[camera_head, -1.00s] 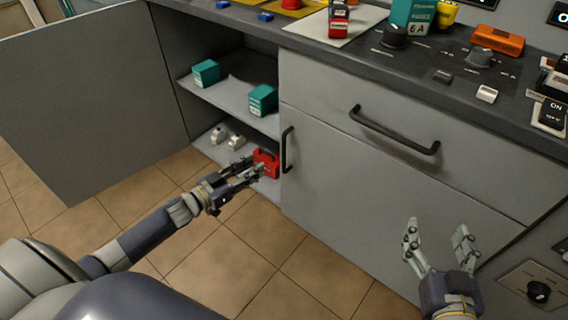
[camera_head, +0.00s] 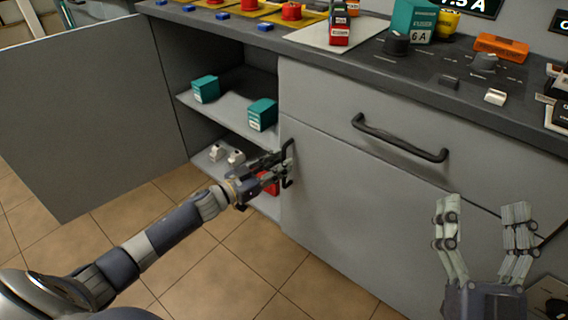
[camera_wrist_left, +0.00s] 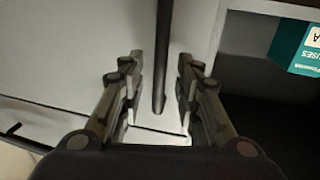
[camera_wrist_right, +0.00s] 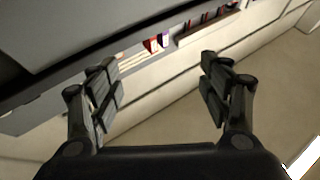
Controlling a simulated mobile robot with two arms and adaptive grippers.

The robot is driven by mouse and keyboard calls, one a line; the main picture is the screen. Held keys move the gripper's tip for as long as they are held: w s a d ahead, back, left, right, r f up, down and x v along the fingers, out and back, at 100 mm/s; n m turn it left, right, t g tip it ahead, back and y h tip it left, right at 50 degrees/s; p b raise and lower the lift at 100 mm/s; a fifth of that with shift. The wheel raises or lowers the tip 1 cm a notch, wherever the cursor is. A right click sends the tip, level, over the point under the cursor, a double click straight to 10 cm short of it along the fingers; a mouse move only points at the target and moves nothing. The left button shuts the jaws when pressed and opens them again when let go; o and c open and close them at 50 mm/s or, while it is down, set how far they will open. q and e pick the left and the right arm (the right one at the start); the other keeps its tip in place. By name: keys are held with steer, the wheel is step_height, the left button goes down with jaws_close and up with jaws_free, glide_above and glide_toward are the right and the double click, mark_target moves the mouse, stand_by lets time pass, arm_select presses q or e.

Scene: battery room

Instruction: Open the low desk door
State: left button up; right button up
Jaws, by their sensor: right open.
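The closed grey low desk door (camera_head: 345,215) has a black vertical handle (camera_head: 290,150) near its left edge. My left gripper (camera_head: 283,164) is at this handle. In the left wrist view the handle (camera_wrist_left: 162,75) runs between the two spread fingers, with a gap on both sides. My left gripper's fingers partly hide the handle in the head view. My right gripper (camera_head: 483,220) is open and empty, in front of the right part of the desk.
Another grey door (camera_head: 85,115) stands wide open at the left. The open shelves hold teal boxes (camera_head: 262,114), small white items (camera_head: 235,157) and a red object (camera_head: 270,184) partly hidden by my left gripper. A drawer handle (camera_head: 400,140) juts out above the door. The tiled floor in front is clear.

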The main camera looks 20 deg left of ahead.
arm_select(q)
steer(key=shift+x, duration=1.1)
arm_select(e)
steer(key=shift+s+d+r+t, duration=0.1)
steer(key=shift+s+r+t, duration=0.35)
steer(key=shift+r, duration=0.2)
steer(key=shift+s+r+t, duration=0.4)
steer(key=shift+r+t, duration=0.05)
steer(key=shift+r, duration=0.15)
arm_select(q)
jaws_close()
